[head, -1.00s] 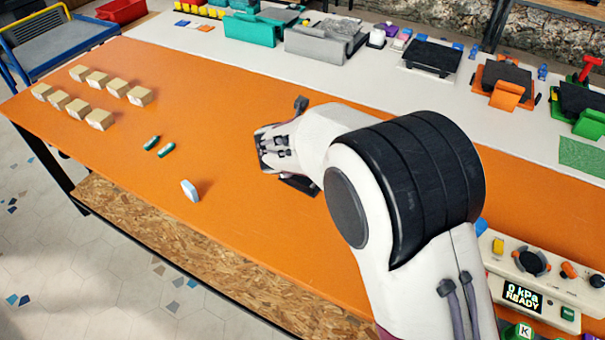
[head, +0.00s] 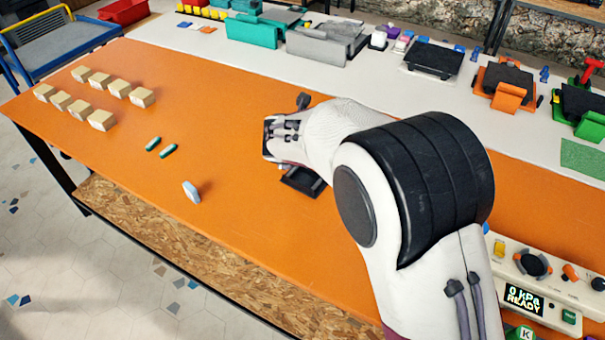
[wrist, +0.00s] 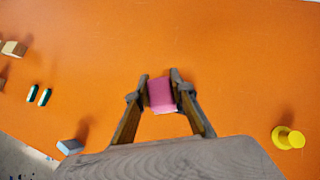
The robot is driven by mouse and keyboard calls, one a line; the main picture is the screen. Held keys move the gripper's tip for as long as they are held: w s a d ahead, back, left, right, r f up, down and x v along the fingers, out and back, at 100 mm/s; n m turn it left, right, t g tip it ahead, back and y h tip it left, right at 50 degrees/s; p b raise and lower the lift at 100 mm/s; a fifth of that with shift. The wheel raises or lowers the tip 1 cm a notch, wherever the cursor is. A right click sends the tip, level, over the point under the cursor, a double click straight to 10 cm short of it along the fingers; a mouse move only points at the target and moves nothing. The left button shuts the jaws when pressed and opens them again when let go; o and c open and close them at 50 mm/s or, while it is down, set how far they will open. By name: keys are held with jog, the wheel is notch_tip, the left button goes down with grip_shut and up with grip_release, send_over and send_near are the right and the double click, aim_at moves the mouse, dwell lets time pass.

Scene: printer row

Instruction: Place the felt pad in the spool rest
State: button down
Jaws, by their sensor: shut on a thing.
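A pink block-like piece, likely the felt pad (wrist: 162,95), is between the two fingers of my gripper (wrist: 160,88) in the wrist view. The gripper is shut on it, above the orange table. In the head view my gripper (head: 300,182) is mostly behind my own wrist, and the pink piece is hidden. I cannot tell which fixture is the spool rest. A teal holder (head: 250,32) and a grey holder (head: 322,45) stand on the white strip at the back, apart from my gripper.
Several tan blocks (head: 142,97), two green capsule-like pieces (head: 168,151) and a pale blue-white piece (head: 191,191) are at the left. A yellow knob-like piece (wrist: 287,138) is at the right in the wrist view. A control box (head: 535,275) sits front right. Mid-table is clear.

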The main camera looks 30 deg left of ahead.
jog(key=shift+f, duration=2.9)
jog(key=shift+f, duration=2.05)
jog(key=shift+f, duration=0.15)
jog(key=c, duration=1.8)
grip_release()
jog(key=shift+o, duration=0.2)
jog(key=shift+v, duration=0.9)
jog(key=v, duration=1)
jog(key=shift+r, duration=0.2)
